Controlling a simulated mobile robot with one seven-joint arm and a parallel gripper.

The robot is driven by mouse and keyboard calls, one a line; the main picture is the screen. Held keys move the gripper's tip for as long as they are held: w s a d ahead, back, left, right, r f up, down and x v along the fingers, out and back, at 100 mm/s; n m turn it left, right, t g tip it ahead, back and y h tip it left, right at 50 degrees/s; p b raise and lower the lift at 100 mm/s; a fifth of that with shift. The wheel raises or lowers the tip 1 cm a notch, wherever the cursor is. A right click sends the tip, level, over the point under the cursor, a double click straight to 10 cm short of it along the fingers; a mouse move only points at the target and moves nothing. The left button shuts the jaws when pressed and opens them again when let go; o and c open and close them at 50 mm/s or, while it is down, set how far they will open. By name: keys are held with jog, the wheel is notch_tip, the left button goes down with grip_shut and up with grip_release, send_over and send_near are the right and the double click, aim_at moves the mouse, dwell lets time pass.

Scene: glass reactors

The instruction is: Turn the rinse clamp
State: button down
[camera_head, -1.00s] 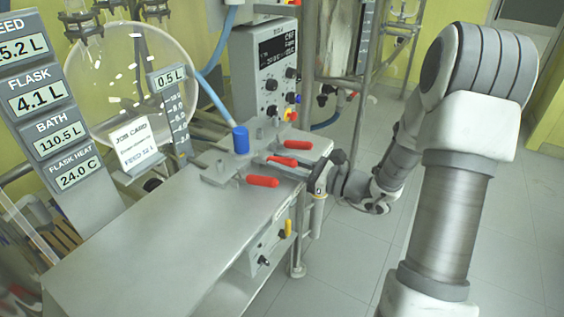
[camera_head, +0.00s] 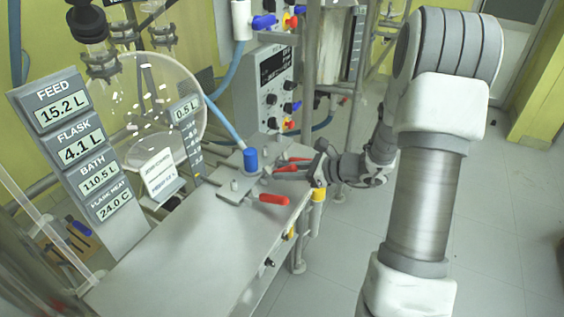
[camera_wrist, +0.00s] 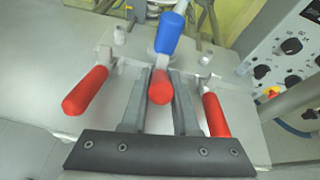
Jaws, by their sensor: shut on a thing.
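A grey plate (camera_head: 236,187) on the bench carries red-handled clamps around a blue hose fitting (camera_head: 251,160). In the wrist view three red handles show: left (camera_wrist: 86,91), middle (camera_wrist: 160,86) and right (camera_wrist: 215,115). The front handle (camera_head: 270,198) and back handle (camera_head: 293,159) are clear of my fingers in the head view. My gripper (camera_wrist: 163,90) is shut on the middle handle, which lies between its two grey fingers and points toward my palm. I cannot tell from any label which handle is the rinse clamp.
The steel bench (camera_head: 190,250) is bare in front of the plate. A control box with knobs (camera_head: 268,85) stands behind the plate. A job card (camera_head: 160,172) and a display panel (camera_head: 75,140) stand at left, near a round glass flask (camera_head: 140,100).

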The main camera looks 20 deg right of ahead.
aim_at(266, 166)
jog(key=r+g+h+p, duration=0.1)
jog(key=p, duration=0.3)
jog(key=w+a+r+g+h+p, duration=0.1)
jog(key=g+h+p, duration=0.1)
jog(key=p, duration=0.2)
jog(key=shift+w+a+r, duration=0.1)
jog(key=shift+r, duration=0.1)
jog(key=p, duration=0.3)
jog(key=w+a+g+h+p, duration=0.1)
jog(key=p, duration=0.3)
jog(key=shift+r+g+h, duration=0.3)
jog(key=p, duration=0.3)
jog(key=g+h+p, duration=0.1)
jog(key=p, duration=0.3)
jog(key=shift+w+a+g+h, duration=0.3)
jog(key=shift+w+a, duration=0.05)
jog(key=p, duration=0.3)
jog(key=shift+w+a+g+h, duration=0.15)
jog(key=shift+g+h, duration=0.15)
jog(key=shift+w+f+p, duration=0.1)
jog(key=shift+f+p, duration=0.2)
jog(key=shift+p, duration=0.25)
jog(key=c, duration=0.7)
grip_release()
jog(key=shift+a, duration=0.1)
jog(key=shift+r, duration=0.15)
